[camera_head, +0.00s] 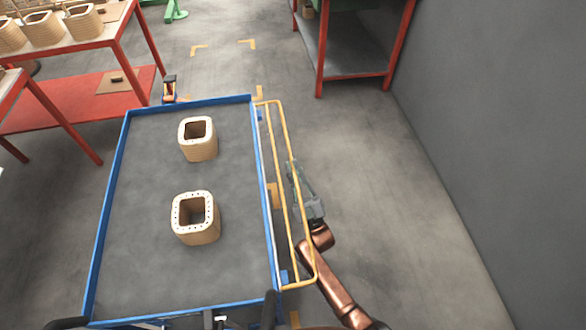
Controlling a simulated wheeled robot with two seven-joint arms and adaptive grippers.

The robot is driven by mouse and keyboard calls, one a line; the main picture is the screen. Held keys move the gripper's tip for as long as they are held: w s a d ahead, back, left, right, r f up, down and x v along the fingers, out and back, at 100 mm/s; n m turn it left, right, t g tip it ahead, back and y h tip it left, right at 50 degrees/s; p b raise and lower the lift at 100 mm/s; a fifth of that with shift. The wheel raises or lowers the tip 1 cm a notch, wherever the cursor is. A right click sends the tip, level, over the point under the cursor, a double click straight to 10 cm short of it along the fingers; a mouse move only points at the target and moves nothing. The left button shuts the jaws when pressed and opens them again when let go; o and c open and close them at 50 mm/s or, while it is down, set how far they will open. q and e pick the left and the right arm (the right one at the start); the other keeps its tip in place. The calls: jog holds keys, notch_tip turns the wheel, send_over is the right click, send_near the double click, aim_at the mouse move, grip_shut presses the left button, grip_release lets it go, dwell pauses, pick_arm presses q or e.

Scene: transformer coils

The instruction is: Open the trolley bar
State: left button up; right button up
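The trolley (150,215) has a grey deck with a blue rim and fills the left and middle of the head view. Its yellow bar (273,145) is a frame of long rails along the trolley's right side, leaning outward from the rim. My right gripper (295,172) is at the outer rail of the bar, about midway along it, with its arm coming from the bottom right. The fingers overlap the rail in the picture; I cannot tell whether they touch or grip it. My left gripper is not in view.
Two beige coils (197,148) and (181,233) stand on the deck. Red tables with more coils (43,29) are at the upper left. A red-legged shelf (346,60) stands at the top right. A grey wall (500,120) bounds the right; floor between it and the trolley is clear.

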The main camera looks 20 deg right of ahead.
jog(key=o, duration=0.4)
jog(key=v, duration=1.2)
jog(key=shift+c, duration=0.5)
